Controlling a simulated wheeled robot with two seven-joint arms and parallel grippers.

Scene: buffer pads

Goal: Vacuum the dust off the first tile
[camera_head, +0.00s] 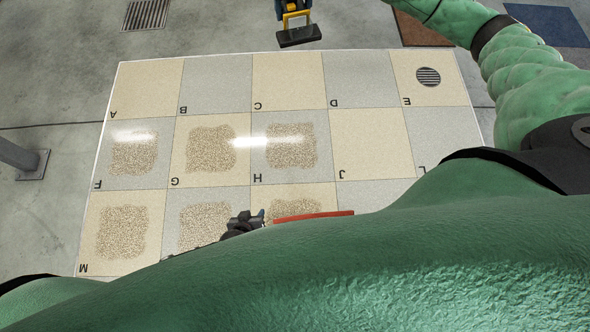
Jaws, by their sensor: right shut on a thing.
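A pale board of lettered tiles (355,80) lies on the floor. Tan dust patches cover tiles F (134,154), G (210,149), H (291,148), M (122,232) and the tile right of M (204,222). More dust shows beside that, partly hidden by my body. A vacuum head (298,36), black with a yellow bracket, hangs at the top edge, beyond tile C. My right arm runs out at the top; its jaws, shut on the vacuum tool, are mostly cut off. My left gripper (248,222) is low in the middle, partly hidden; its jaw opening is unclear.
A red strip (313,216) lies right of the left gripper. A round drain grate (428,76) is on tile E. A floor grate (146,14) and a grey post foot (33,165) are left. Brown (419,29) and blue (551,25) mats lie top right. Tiles A to D look clear.

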